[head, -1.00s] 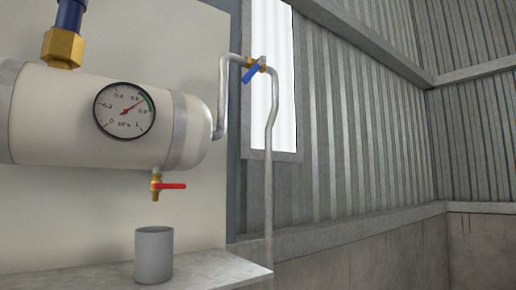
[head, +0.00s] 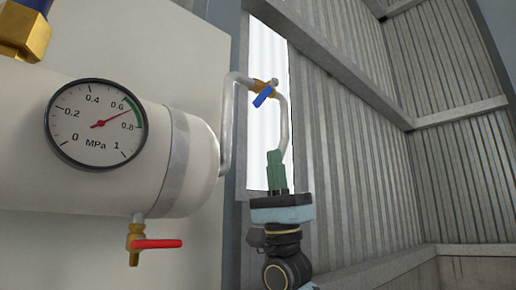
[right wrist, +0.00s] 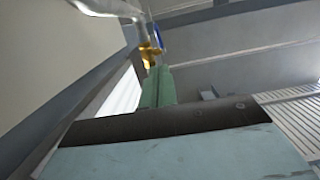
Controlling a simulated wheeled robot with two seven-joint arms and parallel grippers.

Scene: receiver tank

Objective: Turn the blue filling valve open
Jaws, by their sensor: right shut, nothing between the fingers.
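The blue filling valve is a blue lever (head: 262,97) on a brass body (head: 266,86) in the grey pipe to the right of the tank, upper middle of the head view. The lever slants down to the left, at an angle to the pipe. In the right wrist view the brass body (right wrist: 149,55) and blue lever (right wrist: 157,37) show beyond the fingers. My right gripper (head: 275,157) points up below the valve, its green fingers shut and empty, apart from the lever. It hides part of the descending pipe. My left gripper is not in view.
The white tank (head: 150,130) carries a round gauge (head: 96,123), its needle between 0.6 and 0.8. A red-handled drain valve (head: 155,244) hangs below it. A bright window (head: 265,150) and corrugated wall (head: 350,150) stand behind. Space right of my gripper looks free.

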